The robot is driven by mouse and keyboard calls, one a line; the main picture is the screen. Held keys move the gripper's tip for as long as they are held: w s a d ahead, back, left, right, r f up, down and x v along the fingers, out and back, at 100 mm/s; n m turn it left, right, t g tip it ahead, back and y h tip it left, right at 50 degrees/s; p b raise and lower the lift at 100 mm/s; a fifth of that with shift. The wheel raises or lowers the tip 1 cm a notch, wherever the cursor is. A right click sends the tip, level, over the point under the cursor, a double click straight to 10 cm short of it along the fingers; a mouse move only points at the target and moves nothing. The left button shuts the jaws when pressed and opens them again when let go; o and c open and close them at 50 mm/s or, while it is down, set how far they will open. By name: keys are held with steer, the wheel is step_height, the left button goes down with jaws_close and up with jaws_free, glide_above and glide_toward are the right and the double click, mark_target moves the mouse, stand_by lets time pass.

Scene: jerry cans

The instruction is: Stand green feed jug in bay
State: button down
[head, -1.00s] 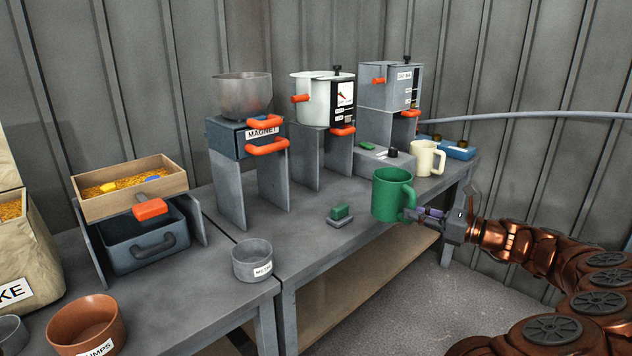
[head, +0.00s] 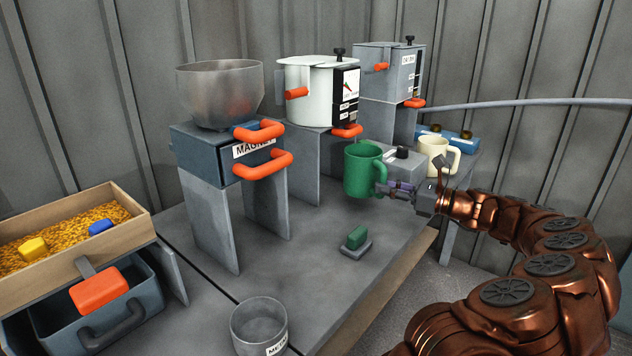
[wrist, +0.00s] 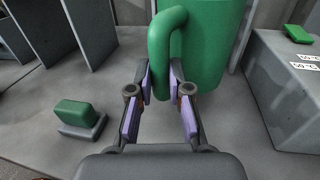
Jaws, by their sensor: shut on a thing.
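The green jug (head: 362,172) is upright over the right part of the grey bench, its handle turned to the right in the head view. My gripper (head: 391,191) is shut on that handle. In the wrist view the purple finger pads (wrist: 161,82) close around the handle, and the jug body (wrist: 210,45) stands behind it. I cannot tell how far its base is above the bench. Upright grey panels form an open bay under the MAGNET box (head: 215,152). More panels stand under the white pot (head: 312,90).
A small green block on a grey base (head: 356,242) sits on the bench, left of the jug in the wrist view (wrist: 76,113). A cream mug (head: 438,153) and a grey box (head: 402,168) are close behind the jug. A grey cup (head: 259,325) stands at the front.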

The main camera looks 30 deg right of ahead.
steer(key=w+a+b, duration=0.1)
steer(key=w, duration=0.4)
steer(key=w+a+f+b, duration=0.1)
steer(key=w+b, duration=0.1)
steer(key=w, duration=0.3)
steer(key=w+a+b, duration=0.2)
steer(key=w, duration=0.3)
steer(key=shift+w+f, duration=0.1)
steer(key=shift+f, duration=0.25)
steer(key=shift+f+b, duration=1.3)
steer(key=shift+f, duration=0.45)
steer(key=shift+r, duration=0.1)
steer(key=c, duration=1.1)
jaws_free()
